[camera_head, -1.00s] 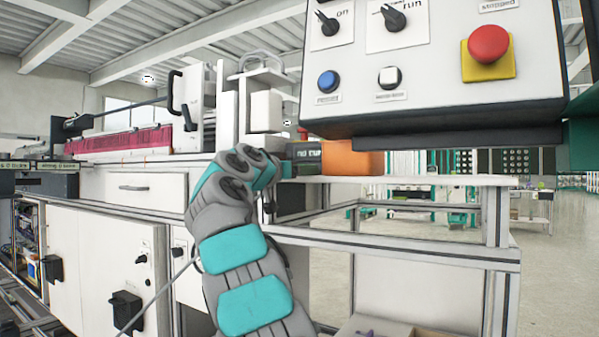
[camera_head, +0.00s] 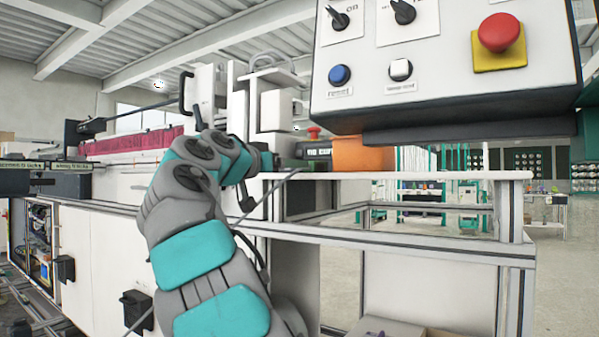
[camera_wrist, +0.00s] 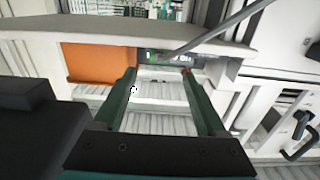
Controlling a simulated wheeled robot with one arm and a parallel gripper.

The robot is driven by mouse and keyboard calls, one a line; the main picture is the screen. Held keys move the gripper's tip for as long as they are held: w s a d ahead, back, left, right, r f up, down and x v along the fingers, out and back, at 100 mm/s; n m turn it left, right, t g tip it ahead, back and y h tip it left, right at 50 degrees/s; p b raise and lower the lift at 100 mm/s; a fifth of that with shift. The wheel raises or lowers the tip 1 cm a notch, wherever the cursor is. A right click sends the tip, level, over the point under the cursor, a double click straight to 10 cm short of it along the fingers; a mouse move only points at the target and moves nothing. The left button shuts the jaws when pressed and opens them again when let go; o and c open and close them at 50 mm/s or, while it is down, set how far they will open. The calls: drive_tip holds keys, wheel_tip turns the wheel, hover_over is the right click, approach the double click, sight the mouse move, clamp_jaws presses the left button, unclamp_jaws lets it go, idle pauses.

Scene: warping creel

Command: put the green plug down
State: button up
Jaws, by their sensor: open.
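My gripper (camera_wrist: 158,76) is open, and its two dark green fingers show in the wrist view with nothing visible between them. In the head view the gripper (camera_head: 289,163) is at the white shelf's left end, partly hidden by my arm. I cannot make out a green plug in either view. A grey cable (camera_head: 270,204) runs up towards the shelf near my gripper. It also crosses the upper right of the wrist view (camera_wrist: 222,34).
An orange bin (camera_head: 363,155) and a dark lettered box (camera_head: 318,152) with a red button stand on the white shelf (camera_head: 440,175). A control panel (camera_head: 445,70) with a red emergency stop hangs above. The shelf right of the bin looks clear.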

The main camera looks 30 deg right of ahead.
drive_tip(key=shift+v, duration=0.95)
drive_tip(key=s+d+f+n+g+y, duration=0.2)
drive_tip(key=s+f, duration=0.1)
drive_tip(key=f, duration=0.4)
drive_tip(key=s+d+f+n+g+y, duration=0.1)
drive_tip(key=s+d+f+y, duration=0.15)
drive_tip(key=f, duration=0.55)
drive_tip(key=s+a+f+n+g+y, duration=0.2)
drive_tip(key=s+a+f+n+y, duration=0.1)
drive_tip(key=s+f, duration=0.8)
drive_tip(key=s+a+f+n+g+y, duration=0.2)
drive_tip(key=s+f, duration=0.8)
drive_tip(key=f, duration=0.8)
drive_tip(key=a+g+y, duration=0.1)
drive_tip(key=a+y, duration=0.1)
drive_tip(key=a, duration=0.1)
drive_tip(key=shift+s+a+f+n, duration=0.25)
drive_tip(key=shift+s+f+n, duration=0.05)
drive_tip(key=shift+s+n, duration=0.1)
drive_tip(key=shift+o, duration=0.5)
drive_tip(key=s+a+f+n+g+y, duration=0.1)
drive_tip(key=s+a+f+y, duration=0.1)
drive_tip(key=s+a+f, duration=0.3)
drive_tip(key=s+a+f+n+g+y, duration=0.2)
drive_tip(key=s+a+f, duration=0.3)
drive_tip(key=s, duration=0.6)
drive_tip(key=shift+a+f, duration=0.2)
drive_tip(key=shift+f, duration=0.65)
